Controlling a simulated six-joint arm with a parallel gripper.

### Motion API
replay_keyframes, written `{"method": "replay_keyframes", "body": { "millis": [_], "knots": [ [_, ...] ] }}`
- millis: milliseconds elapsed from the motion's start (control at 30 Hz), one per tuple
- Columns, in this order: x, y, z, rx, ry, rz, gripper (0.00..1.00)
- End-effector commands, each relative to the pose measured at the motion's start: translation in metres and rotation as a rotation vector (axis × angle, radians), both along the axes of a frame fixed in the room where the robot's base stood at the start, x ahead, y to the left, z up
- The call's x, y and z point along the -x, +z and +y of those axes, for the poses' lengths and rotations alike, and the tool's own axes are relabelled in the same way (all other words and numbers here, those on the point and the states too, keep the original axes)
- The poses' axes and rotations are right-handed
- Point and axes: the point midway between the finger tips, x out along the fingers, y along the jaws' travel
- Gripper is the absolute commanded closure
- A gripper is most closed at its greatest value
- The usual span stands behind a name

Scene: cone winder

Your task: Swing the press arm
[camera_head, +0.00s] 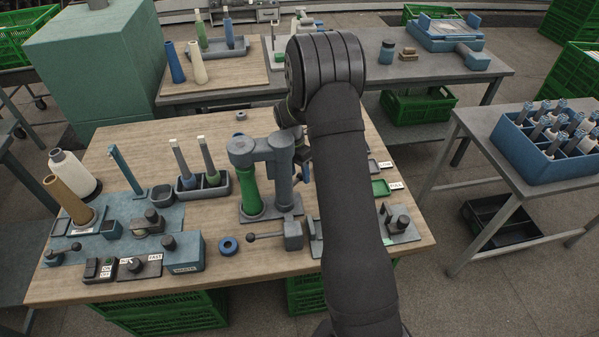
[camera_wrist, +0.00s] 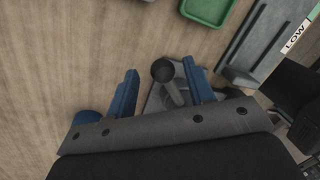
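A grey press-like stand (camera_head: 283,180) rises near the middle of the bench. Its top arm (camera_head: 262,146) reaches left over a green cone (camera_head: 250,192). My gripper is mostly hidden behind my own arm in the head view, close to the right of this stand. In the wrist view my gripper (camera_wrist: 160,67) has two blue fingers spread apart. A dark round knob on a short grey stem (camera_wrist: 174,92) shows between the fingers, with gaps at both sides. I cannot tell whether this knob belongs to the press arm.
A lever with a dark knob (camera_head: 265,236) and a blue ring (camera_head: 228,246) lie in front of the stand. A grey holder with two cones (camera_head: 203,190) is to its left. A green tray (camera_wrist: 208,9) and a LOW label (camera_wrist: 296,36) lie beyond my gripper.

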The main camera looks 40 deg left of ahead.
Motion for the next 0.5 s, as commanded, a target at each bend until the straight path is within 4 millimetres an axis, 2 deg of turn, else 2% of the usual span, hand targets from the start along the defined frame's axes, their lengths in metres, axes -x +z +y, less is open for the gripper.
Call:
{"method": "replay_keyframes", "body": {
  "millis": [333,500],
  "knots": [
    [0.0,0.003,-0.001,0.003,-0.001,0.001,0.52],
    [-0.001,0.027,0.004,0.0,-0.002,0.0,0.52]
  ]
}}
